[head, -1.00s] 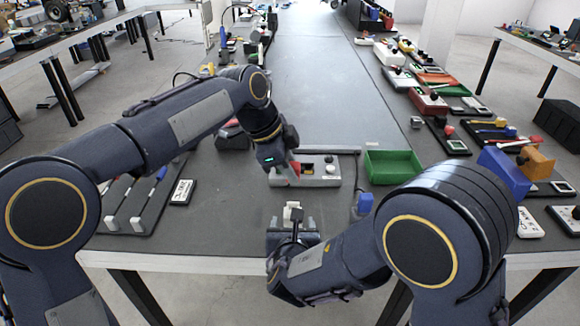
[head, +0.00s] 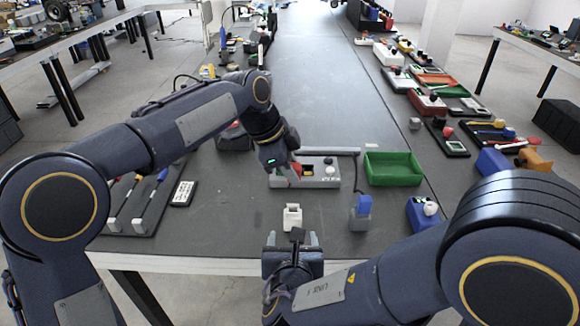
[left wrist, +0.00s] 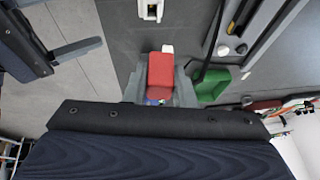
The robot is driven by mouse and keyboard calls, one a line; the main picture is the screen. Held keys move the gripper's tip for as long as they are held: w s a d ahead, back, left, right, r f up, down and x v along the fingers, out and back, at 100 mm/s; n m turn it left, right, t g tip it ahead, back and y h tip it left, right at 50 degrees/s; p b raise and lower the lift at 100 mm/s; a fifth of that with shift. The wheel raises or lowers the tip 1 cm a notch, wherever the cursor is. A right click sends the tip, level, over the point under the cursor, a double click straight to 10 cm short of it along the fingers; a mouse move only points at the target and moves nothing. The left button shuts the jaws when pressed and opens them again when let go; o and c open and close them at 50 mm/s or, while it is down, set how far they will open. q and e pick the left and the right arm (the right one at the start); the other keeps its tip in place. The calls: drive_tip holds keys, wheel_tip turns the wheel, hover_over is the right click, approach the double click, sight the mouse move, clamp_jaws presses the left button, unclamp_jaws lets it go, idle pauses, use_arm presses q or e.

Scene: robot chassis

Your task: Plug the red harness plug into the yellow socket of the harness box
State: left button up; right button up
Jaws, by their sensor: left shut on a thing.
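The harness box (head: 318,183) is a grey box on the table, with a yellow socket (head: 308,171), a white knob and a small red part on top. My left gripper (head: 291,171) is at the left side of the box, shut on the red harness plug (left wrist: 160,75). The plug shows clearly between the fingers in the left wrist view and is mostly hidden in the head view. The plug looks apart from the yellow socket, which also shows in the left wrist view (left wrist: 236,20). My right gripper (head: 292,240) is open and empty near the front edge.
A white holder (head: 292,217) stands between the box and my right gripper. A green tray (head: 393,170) lies right of the box. The table's middle beyond is clear.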

use_arm(q)
drive_tip(key=w+d+f+p, duration=0.2)
drive_tip(key=w+p, duration=0.6)
drive_tip(key=p, duration=0.1)
drive_tip(key=w+d+f+p, duration=0.1)
drive_tip(key=w+d+p, duration=0.1)
drive_tip(key=w+p, duration=0.6)
drive_tip(key=shift+w+d+f+p, duration=0.15)
drive_tip(key=shift+w+f+p, duration=0.2)
drive_tip(key=shift+p, duration=0.3)
